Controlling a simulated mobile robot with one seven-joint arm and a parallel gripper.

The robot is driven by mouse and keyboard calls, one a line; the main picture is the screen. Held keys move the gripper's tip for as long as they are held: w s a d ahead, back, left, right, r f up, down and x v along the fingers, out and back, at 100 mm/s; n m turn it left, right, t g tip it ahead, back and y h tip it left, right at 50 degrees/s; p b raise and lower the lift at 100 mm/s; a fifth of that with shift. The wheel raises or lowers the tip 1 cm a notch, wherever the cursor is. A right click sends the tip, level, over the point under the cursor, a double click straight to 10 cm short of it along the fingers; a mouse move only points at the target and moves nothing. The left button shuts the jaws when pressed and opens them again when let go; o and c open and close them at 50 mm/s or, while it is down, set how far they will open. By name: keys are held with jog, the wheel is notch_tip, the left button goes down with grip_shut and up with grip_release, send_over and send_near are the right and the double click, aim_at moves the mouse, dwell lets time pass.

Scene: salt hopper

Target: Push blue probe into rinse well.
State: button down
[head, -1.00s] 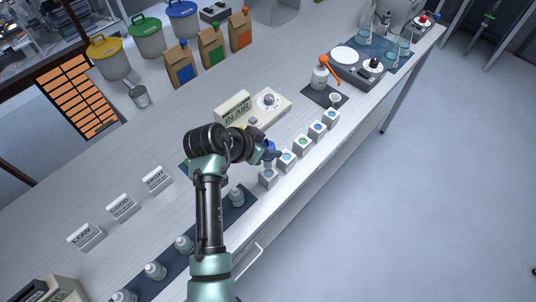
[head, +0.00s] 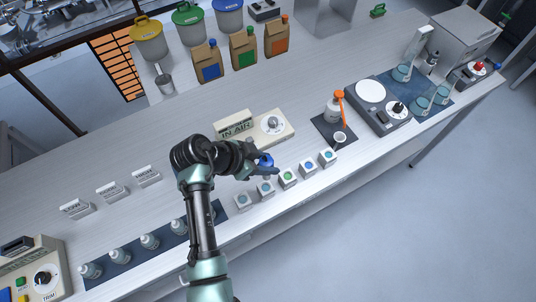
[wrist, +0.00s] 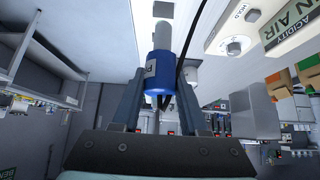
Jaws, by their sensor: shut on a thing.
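The blue probe (wrist: 158,72) is between the two fingers of my gripper (wrist: 160,105) in the wrist view, with its rounded grey tip and a black cable beside it. In the head view the blue probe (head: 265,159) shows at the end of my arm, and my gripper (head: 264,169) is shut on it. They appear just behind the row of small white well blocks, near the block with a teal top (head: 265,187) and the one with a green top (head: 288,176). I cannot tell which block is the rinse well, nor how high the probe is above the bench.
The meter with the "IN AIR" sign (head: 236,127) stands behind my gripper. An orange-topped bottle (head: 334,107) and a small cup (head: 340,137) are to the right. Several bottles stand on a dark mat (head: 125,266) at the left.

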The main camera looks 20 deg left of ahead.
jog(key=shift+s+a, duration=0.15)
jog(key=shift+a, duration=0.1)
jog(key=shift+d, duration=0.1)
jog(key=shift+f+b, duration=0.25)
jog(key=shift+b, duration=0.05)
jog(key=shift+f+b, duration=2.4)
jog(key=shift+f, duration=0.25)
jog(key=shift+f+b, duration=2.95)
jog(key=shift+f, duration=0.15)
grip_release()
jog(key=shift+r, duration=0.1)
dwell(0.5)
